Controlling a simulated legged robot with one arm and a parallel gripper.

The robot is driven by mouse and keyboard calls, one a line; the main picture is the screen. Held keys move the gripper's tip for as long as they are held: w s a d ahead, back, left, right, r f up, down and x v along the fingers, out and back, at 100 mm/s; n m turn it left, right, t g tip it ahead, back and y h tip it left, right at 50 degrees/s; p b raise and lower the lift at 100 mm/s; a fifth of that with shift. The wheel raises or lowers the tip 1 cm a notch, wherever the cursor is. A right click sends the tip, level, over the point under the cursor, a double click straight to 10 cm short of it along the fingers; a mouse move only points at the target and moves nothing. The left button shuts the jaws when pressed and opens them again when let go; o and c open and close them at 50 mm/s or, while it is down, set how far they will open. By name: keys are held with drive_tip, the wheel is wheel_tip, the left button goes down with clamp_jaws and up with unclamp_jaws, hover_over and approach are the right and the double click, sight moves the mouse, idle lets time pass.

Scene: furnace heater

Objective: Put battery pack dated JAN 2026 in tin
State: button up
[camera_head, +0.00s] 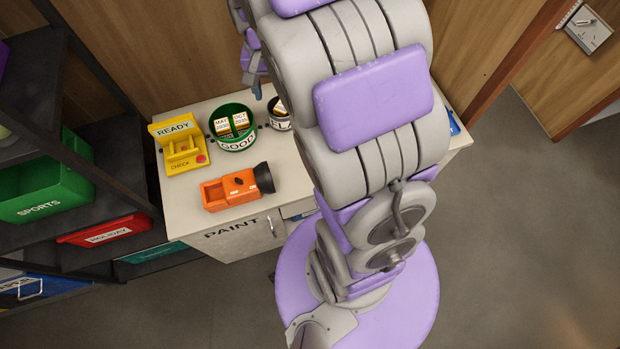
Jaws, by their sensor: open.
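A green round tin (233,142) labelled GOOD stands on the white cabinet top. Two packs with white date labels stand in it: the left pack (221,124) seems to read MAY and the right pack (240,120) OCT; the years are too small to be sure. A smaller grey tin (281,124) stands to its right, partly hidden by my arm, with something dark and pale inside. No JAN 2026 label is legible. My gripper (254,86) is open above and behind the tins, partly hidden by my arm. I see nothing held in it.
A yellow READY/CHECK tester (182,148) stands left on the white PAINT cabinet (184,210). An orange flashlight (236,188) lies in front of the tins. Dark shelves with a green SPORTS bin (50,190) and a red HOLIDAY bin (107,232) are at left. Floor at right is clear.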

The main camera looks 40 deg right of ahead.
drive_tip(key=s+a+r+n, duration=0.1)
drive_tip(key=s+a+n, duration=0.1)
drive_tip(key=s, duration=0.6)
drive_tip(key=s+a+r+n, duration=0.2)
drive_tip(key=s+a+n, duration=0.1)
drive_tip(key=s, duration=0.6)
drive_tip(key=s+a+r+n+g, duration=0.1)
drive_tip(key=s+a+r+n, duration=0.1)
drive_tip(key=s, duration=0.6)
drive_tip(key=shift+s+a, duration=0.3)
drive_tip(key=shift+a, duration=0.1)
